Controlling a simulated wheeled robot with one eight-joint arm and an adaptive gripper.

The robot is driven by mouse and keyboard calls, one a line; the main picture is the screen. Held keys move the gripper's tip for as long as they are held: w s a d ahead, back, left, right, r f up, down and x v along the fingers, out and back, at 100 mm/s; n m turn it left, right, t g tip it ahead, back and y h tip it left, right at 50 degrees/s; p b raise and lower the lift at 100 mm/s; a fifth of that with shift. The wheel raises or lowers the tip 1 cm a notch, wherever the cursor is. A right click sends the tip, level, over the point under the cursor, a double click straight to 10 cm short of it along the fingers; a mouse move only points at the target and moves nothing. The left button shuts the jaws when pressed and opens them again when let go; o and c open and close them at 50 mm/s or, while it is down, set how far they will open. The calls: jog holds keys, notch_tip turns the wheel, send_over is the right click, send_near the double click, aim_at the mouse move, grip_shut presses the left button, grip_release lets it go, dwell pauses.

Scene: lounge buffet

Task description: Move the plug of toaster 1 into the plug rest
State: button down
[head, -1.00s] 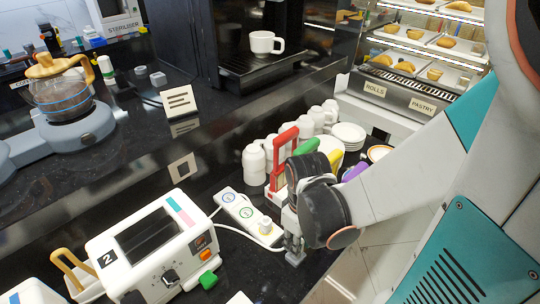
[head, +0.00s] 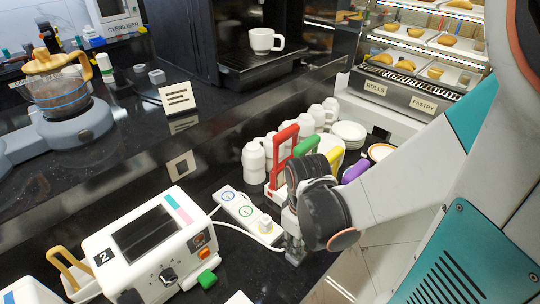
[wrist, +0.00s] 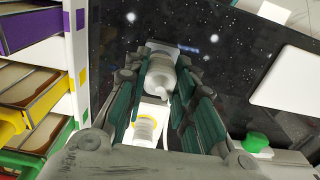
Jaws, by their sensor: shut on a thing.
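My gripper (head: 293,256) points down at the counter, right of the power strip. In the wrist view my gripper (wrist: 162,80) is shut on a pale grey-white plug (wrist: 160,76). A white block (wrist: 172,48) shows just past the plug's tip; I cannot tell whether they touch or whether it is the plug rest. The white power strip (head: 231,199), with blue and green ring marks, has another white plug (head: 265,225) standing in it. A white cord (head: 240,231) curves from behind the toaster marked 2 (head: 137,258) towards my gripper. I cannot identify toaster 1.
A rack with red (head: 283,146), green, yellow and purple handles stands close behind my gripper. A green tab (head: 207,278) sits at the toaster's front. Dark counter (head: 258,275) is bare left of my gripper.

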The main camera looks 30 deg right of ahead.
jog(key=shift+s+f+b, duration=0.15)
jog(key=shift+f+b, duration=0.3)
jog(key=c, duration=1.2)
grip_release()
jog(key=shift+c, duration=0.2)
jog(key=c, duration=0.3)
jog(key=shift+r, duration=0.2)
notch_tip(320, 180, up, 7)
jog(key=p, duration=0.6)
jog(key=shift+f, duration=0.1)
jog(key=w+a+r+t+p, duration=0.1)
jog(key=w+a+r+t, duration=0.2)
jog(key=w+a+r, duration=0.4)
notch_tip(320, 180, up, 10)
jog(key=s+m+t, duration=0.2)
jog(key=m+t, duration=0.1)
jog(key=t, duration=0.1)
jog(key=shift+s+d+m+b, duration=0.3)
jog(key=shift+d+b, duration=0.05)
jog(key=shift+d, duration=0.05)
